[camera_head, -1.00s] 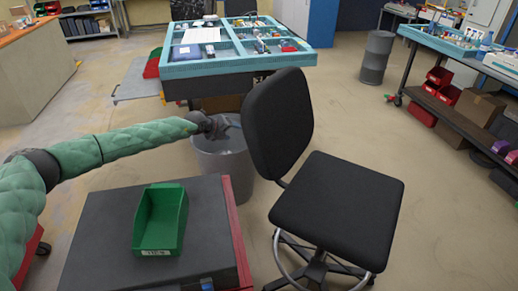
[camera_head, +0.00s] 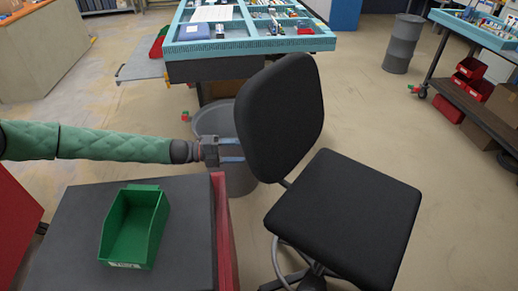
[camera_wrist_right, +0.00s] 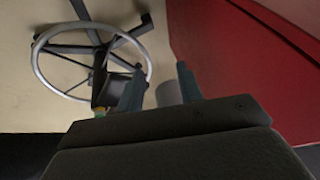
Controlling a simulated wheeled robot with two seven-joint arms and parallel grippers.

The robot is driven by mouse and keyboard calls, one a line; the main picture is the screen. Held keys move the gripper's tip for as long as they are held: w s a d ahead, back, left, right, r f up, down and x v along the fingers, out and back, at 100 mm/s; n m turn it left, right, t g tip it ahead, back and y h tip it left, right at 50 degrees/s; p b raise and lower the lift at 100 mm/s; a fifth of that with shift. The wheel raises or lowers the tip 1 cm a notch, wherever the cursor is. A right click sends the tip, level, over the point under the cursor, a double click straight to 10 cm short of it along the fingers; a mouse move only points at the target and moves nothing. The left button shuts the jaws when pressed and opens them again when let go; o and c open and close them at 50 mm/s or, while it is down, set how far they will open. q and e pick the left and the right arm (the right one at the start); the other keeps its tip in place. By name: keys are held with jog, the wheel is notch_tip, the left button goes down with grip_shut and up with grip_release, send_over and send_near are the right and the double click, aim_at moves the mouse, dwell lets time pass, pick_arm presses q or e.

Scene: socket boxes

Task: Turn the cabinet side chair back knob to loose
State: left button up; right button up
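The black chair has its backrest (camera_head: 282,115) upright and its seat (camera_head: 345,212) to the right of the cabinet. I cannot make out the back knob in either view. My left gripper (camera_head: 234,150) comes in from the left at the rear of the backrest. Its two fingers are apart and point right, with the tips at the backrest's left edge; contact is unclear. My right gripper (camera_wrist_right: 158,85) shows only in the right wrist view, fingers apart and nothing visible held. Beyond it is the chair's base with its foot ring (camera_wrist_right: 38,65).
The dark-topped red cabinet (camera_head: 75,215) bears a green bin (camera_head: 118,235). A grey bin (camera_head: 240,180) stands behind the left gripper. A turquoise-edged table (camera_head: 250,46) is at the back. A grey drum (camera_head: 403,45) and a shelf cart stand right, with open floor between.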

pick_arm(q)
jog(key=d, duration=0.4)
jog(key=d+p, duration=0.1)
jog(key=d, duration=0.1)
jog(key=shift+w+d+f, duration=0.15)
jog(key=shift+w+d, duration=0.1)
jog(key=shift+w, duration=0.15)
jog(key=shift+d, duration=0.45)
pick_arm(e)
jog(key=shift+s+d+r+g+h, duration=0.15)
jog(key=shift+s+d+r, duration=0.1)
jog(key=shift+d+r, duration=0.3)
jog(key=shift+s+d+r+g+h, duration=0.15)
jog(key=shift+s+d+r, duration=0.05)
jog(key=shift+d+r, duration=0.3)
pick_arm(q)
jog(key=c, duration=1)
jog(key=shift+f, duration=0.1)
pick_arm(e)
jog(key=shift+d+f, duration=0.1)
jog(key=shift+f, duration=0.15)
